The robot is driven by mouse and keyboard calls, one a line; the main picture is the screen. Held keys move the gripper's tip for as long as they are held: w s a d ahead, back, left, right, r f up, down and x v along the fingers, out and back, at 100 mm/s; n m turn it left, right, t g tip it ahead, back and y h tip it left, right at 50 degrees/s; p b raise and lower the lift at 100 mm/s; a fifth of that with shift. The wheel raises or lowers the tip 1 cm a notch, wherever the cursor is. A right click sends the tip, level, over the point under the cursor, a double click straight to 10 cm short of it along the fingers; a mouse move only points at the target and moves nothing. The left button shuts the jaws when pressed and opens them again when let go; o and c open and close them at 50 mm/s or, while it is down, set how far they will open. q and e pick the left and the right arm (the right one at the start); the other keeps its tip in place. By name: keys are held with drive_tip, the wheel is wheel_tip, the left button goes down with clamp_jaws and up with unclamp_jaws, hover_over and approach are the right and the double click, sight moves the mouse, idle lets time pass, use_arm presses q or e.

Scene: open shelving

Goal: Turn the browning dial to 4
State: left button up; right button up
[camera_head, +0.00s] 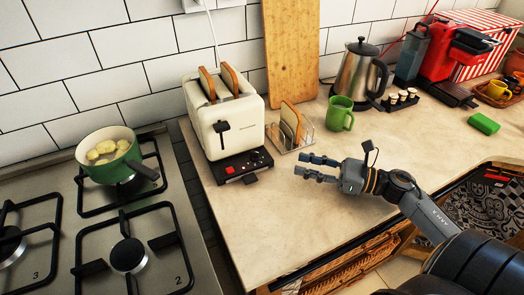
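A cream toaster (240,132) with bread slices (229,78) in its top stands on the counter, just right of the stove. Its dark base carries a red button (230,169) and a small round dial (256,156) at its right end. The dial's marks are too small to read. My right gripper (299,164) is open and empty over the counter, its fingers pointing left toward the toaster base. It is a short way right of the dial and apart from it. My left gripper is not in view.
A toast rack (304,138) holding bread stands right of the toaster, just behind my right gripper. A green mug (338,116) and a kettle (356,76) stand farther right. A green pot (112,166) is on the stove. The counter in front of the toaster is clear.

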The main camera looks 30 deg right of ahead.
sight(263, 161)
drive_tip(key=p+x, duration=0.2)
drive_tip(key=x, duration=0.8)
drive_tip(key=shift+w+r, duration=0.1)
drive_tip(key=shift+p+x, duration=0.3)
drive_tip(key=shift+x, duration=0.55)
drive_tip(key=shift+c, duration=0.2)
clamp_jaws()
